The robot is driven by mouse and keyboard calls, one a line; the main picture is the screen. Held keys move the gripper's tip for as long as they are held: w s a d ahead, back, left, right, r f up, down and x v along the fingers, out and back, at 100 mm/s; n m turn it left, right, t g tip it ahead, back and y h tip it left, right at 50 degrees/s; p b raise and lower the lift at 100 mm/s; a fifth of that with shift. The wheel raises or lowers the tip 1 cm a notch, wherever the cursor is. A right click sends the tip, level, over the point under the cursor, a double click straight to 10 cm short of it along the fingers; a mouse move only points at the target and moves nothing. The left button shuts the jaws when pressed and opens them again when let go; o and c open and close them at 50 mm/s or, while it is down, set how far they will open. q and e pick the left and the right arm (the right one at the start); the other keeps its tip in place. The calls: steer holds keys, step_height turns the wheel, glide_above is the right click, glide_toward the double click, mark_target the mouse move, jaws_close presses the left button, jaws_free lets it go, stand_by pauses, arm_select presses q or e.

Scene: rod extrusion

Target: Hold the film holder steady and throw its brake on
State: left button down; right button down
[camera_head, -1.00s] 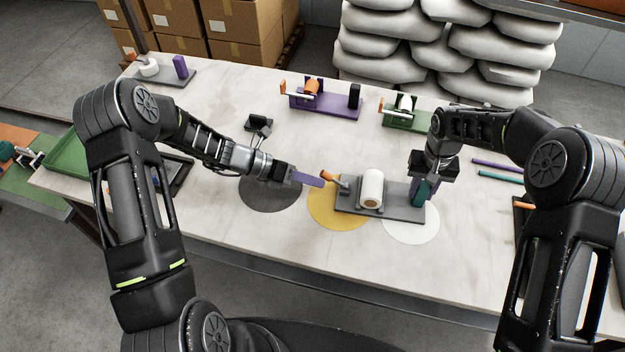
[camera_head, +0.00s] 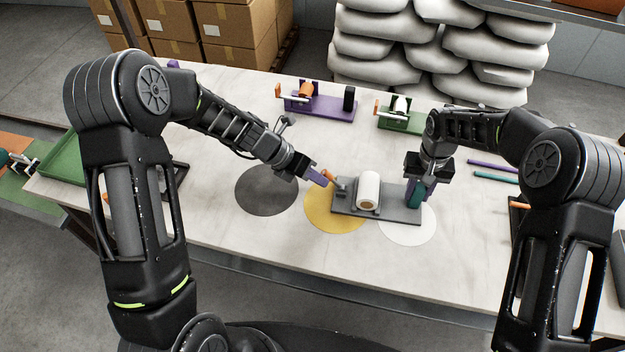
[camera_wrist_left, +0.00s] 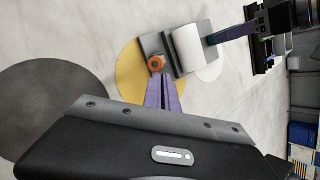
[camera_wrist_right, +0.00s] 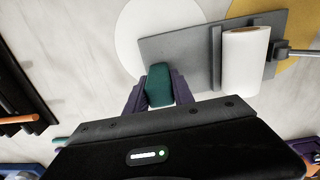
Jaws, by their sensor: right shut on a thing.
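The film holder is a grey plate (camera_head: 345,212) with a white film roll (camera_head: 368,187) in its middle. An orange-tipped brake lever (camera_head: 327,176) stands at its left end, and a teal post (camera_head: 415,196) at its right end. My right gripper (camera_wrist_right: 160,86) is shut on the teal post (camera_wrist_right: 159,84), with a purple finger on each side. My left gripper (camera_head: 320,178) has its purple fingers together and empty, right beside the orange lever tip. In the left wrist view the orange tip (camera_wrist_left: 155,63) lies just beyond the fingertips; I cannot tell whether they touch.
The holder lies over a yellow disc (camera_head: 325,222) and a white disc (camera_head: 410,237); a dark grey disc (camera_head: 265,195) is left. A purple holder (camera_head: 325,107) and a green holder (camera_head: 400,121) stand behind. Purple and teal rods (camera_head: 495,177) lie at right. The front table strip is clear.

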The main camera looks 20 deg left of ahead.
arm_select(q)
steer(key=shift+y, duration=0.9)
steer(key=shift+w+d+r, duration=0.1)
steer(key=shift+d+r, duration=0.25)
steer(key=shift+d, duration=0.4)
steer(key=shift+w+d+r, duration=0.1)
steer(key=shift+d+r, duration=0.3)
steer(key=shift+d, duration=0.35)
steer(key=shift+d+r, duration=0.35)
steer(key=shift+d, duration=0.4)
arm_select(e)
steer(key=shift+a, duration=0.1)
arm_select(q)
steer(key=shift+r, duration=0.1)
steer(key=shift+r, duration=0.7)
